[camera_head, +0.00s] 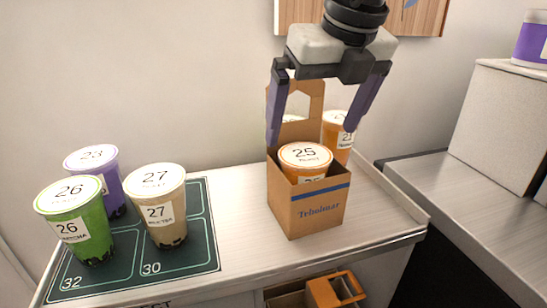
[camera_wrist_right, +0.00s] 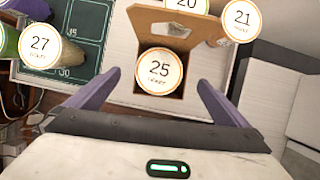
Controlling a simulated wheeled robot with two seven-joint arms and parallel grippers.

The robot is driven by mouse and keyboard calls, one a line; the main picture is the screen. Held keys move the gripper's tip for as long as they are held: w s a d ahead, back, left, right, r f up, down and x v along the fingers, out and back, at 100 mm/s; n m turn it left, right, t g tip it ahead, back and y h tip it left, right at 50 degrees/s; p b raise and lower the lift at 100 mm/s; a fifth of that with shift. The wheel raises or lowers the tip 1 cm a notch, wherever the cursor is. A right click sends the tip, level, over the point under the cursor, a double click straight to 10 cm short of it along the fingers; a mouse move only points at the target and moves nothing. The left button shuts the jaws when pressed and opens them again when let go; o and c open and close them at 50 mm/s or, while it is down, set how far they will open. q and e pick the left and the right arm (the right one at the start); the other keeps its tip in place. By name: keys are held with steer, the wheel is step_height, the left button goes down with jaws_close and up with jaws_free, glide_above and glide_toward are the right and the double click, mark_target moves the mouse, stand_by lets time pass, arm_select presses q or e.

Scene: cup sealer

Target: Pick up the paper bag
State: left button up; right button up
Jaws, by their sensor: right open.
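The paper bag (camera_head: 308,212) is a brown cardboard carrier with a blue stripe and printed lettering, standing upright on the counter. A handle panel (camera_head: 314,100) with a cut-out rises at its back. A cup marked 25 (camera_head: 305,158) sits inside it. My right gripper (camera_head: 315,138) hangs over the bag, open, one purple finger on each side of the cup and handle. In the right wrist view, the bag (camera_wrist_right: 150,100) with cup 25 lies between and beyond the open fingers. I cannot tell whether the fingers touch the bag. My left gripper is out of view.
Cups 26 (camera_head: 78,222), 27 (camera_head: 160,205) and 23 (camera_head: 95,170) stand on a dark green mat (camera_head: 190,262) at left. An orange cup (camera_head: 337,132) stands behind the bag, with another partly hidden. A grey box (camera_head: 500,125) is at right. Another carrier (camera_head: 335,290) sits below the counter.

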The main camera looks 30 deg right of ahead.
mark_target(305, 150)
steer(key=x, duration=0.4)
steer(key=shift+w+d+f, duration=0.1)
steer(key=shift+f, duration=0.25)
steer(key=x, duration=0.3)
steer(key=p+x, duration=0.1)
steer(key=x, duration=0.1)
steer(key=shift+w+d+r, duration=0.1)
steer(key=shift+w+d, duration=0.15)
steer(key=shift+w, duration=0.1)
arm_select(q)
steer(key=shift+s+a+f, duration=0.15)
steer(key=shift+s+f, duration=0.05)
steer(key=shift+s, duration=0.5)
arm_select(e)
steer(key=c, duration=0.9)
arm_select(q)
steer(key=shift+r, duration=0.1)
